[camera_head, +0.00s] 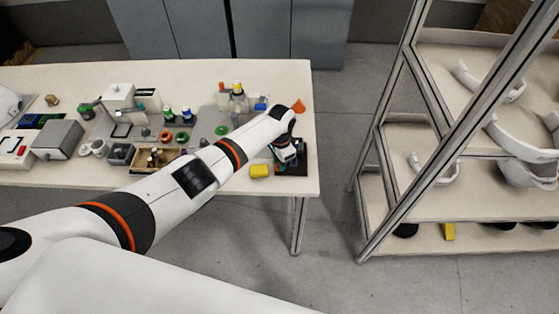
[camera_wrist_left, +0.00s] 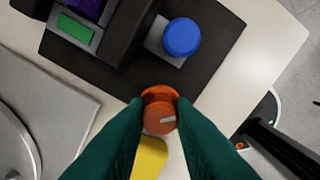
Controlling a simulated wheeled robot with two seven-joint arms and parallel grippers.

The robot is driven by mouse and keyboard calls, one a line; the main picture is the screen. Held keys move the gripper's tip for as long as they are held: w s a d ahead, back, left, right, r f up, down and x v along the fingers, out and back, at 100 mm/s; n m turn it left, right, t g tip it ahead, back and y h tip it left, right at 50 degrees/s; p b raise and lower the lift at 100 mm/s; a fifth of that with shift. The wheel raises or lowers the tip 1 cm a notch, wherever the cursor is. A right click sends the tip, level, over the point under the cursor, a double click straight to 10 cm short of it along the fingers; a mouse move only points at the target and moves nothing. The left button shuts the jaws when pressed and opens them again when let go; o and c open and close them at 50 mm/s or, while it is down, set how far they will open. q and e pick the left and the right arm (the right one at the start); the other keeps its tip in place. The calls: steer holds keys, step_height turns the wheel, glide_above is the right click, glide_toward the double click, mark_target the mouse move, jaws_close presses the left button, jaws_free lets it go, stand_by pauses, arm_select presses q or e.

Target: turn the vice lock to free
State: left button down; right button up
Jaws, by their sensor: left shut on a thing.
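An orange round knob (camera_wrist_left: 159,112) with a pale pointer mark, which looks like the vice lock, is at the front edge of a dark base plate (camera_wrist_left: 215,55) in the left wrist view. The mark points to the right and slightly up. My left gripper (camera_wrist_left: 160,104) has its two dark green fingers shut on the knob, one on each side. In the head view my left gripper (camera_head: 284,153) is over the dark plate (camera_head: 300,166) at the table's right end, and it hides the knob. My right gripper is not in view.
A blue round button (camera_wrist_left: 181,37) and a green block (camera_wrist_left: 75,28) are on the plate. A yellow block (camera_head: 260,171) lies beside it. Several parts and boxes crowd the table to the left. A shelf rack (camera_head: 440,210) stands right, across a floor gap.

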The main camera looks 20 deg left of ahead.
arm_select(q)
steer(key=c, duration=1.5)
jaws_free()
steer(key=shift+w, duration=0.1)
step_height(320, 180, up, 12)
steer(key=shift+r+b, duration=0.1)
steer(key=shift+b, duration=0.35)
